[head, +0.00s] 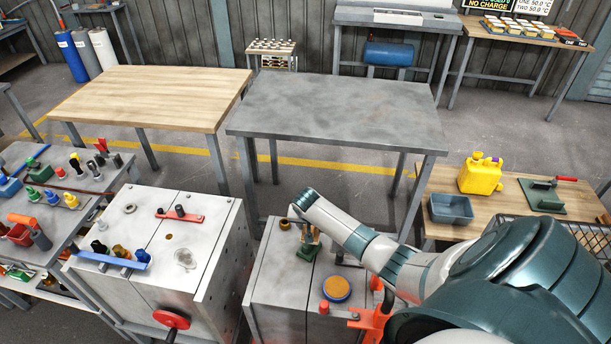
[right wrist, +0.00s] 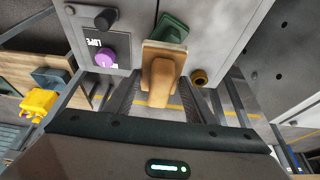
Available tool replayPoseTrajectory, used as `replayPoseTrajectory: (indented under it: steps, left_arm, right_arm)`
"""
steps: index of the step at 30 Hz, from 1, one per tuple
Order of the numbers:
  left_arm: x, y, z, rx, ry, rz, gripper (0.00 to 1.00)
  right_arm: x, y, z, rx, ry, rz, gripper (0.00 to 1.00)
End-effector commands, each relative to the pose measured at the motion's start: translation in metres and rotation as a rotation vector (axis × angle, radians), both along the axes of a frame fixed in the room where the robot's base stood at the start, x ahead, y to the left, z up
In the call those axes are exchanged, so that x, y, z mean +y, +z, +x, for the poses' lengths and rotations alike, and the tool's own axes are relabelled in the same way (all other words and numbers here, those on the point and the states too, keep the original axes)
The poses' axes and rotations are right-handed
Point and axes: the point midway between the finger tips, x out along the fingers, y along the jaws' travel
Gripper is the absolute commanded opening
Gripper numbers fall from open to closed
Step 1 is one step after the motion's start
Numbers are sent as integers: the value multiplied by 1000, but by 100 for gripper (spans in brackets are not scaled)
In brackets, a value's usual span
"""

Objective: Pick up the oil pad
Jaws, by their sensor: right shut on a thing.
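My right gripper (head: 306,234) is over the grey cabinet top in the middle of the head view. In the right wrist view the tan part is between the two dark fingers, with the green part beyond. My left gripper is not in view.
A round orange and blue disc (head: 337,289) lies on the same cabinet. A purple knob (right wrist: 105,58) is near the held block. The right table carries a yellow jerry can (head: 480,174), a blue-grey bin (head: 450,209) and a green tool (head: 543,196). The grey table (head: 340,105) behind is bare.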

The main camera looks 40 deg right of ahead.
Motion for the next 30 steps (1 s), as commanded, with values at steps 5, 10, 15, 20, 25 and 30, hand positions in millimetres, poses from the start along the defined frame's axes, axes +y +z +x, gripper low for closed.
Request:
replayPoseTrajectory:
  steps: [5,10,15,20,25,30]
  left_arm:
    - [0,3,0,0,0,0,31]
    - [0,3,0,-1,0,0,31]
    - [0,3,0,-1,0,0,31]
    - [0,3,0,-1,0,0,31]
    - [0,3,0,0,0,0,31]
    - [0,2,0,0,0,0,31]
  right_arm:
    - [-2,2,-2,-1,-1,-1,25]
    - [-2,2,-2,-1,-1,-1,25]
    - [-2,2,-2,-1,-1,-1,25]
    - [-2,2,-2,-1,-1,-1,32]
    - [-2,2,-2,-1,-1,-1,32]
    - [-2,2,-1,-1,0,-1,32]
